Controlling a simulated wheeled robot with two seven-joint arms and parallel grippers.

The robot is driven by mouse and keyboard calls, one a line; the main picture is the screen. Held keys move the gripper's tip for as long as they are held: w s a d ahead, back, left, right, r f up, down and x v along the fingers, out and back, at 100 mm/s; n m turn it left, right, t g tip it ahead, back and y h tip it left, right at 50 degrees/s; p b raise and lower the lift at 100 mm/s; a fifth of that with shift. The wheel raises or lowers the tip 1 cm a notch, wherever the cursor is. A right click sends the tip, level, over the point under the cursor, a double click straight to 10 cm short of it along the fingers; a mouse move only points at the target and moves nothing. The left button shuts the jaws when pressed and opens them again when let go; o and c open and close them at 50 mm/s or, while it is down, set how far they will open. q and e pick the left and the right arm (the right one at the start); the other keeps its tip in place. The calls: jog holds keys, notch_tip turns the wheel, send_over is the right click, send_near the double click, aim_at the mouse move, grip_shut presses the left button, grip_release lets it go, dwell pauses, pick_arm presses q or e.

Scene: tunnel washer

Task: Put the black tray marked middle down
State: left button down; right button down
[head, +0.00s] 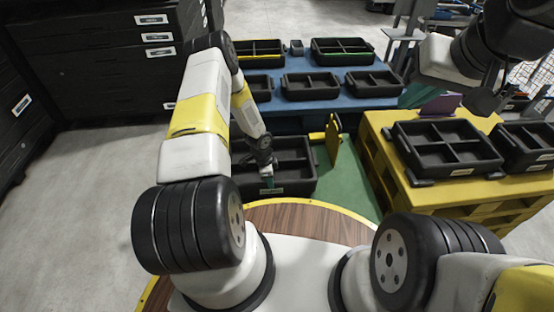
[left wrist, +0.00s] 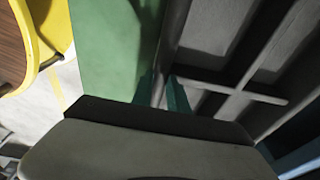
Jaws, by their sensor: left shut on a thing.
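A black divided tray (head: 298,178) is in the middle of the head view, in front of my base. A small pale label shows on its near wall; I cannot read it. My left gripper (head: 267,181) reaches down to the tray's near side and is shut on its wall. In the left wrist view the teal fingertips (left wrist: 162,92) pinch the wall of the tray (left wrist: 215,95), whose dividers show at right. I cannot tell whether the tray touches the green surface below it. My right gripper (head: 484,98) is raised at upper right, away from this tray; its jaws are unclear.
A blue table (head: 307,105) with several black trays stands behind. A yellow stand (head: 440,199) at right carries more black trays and a purple item (head: 440,105). A yellow upright piece (head: 333,138) stands close to the held tray's right. Grey floor (head: 85,200) is clear at left.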

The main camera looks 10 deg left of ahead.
pick_arm(q)
notch_tip(320, 180, down, 2)
jog(key=shift+f, duration=0.25)
jog(key=c, duration=1.3)
grip_release()
jog(key=shift+f, duration=0.1)
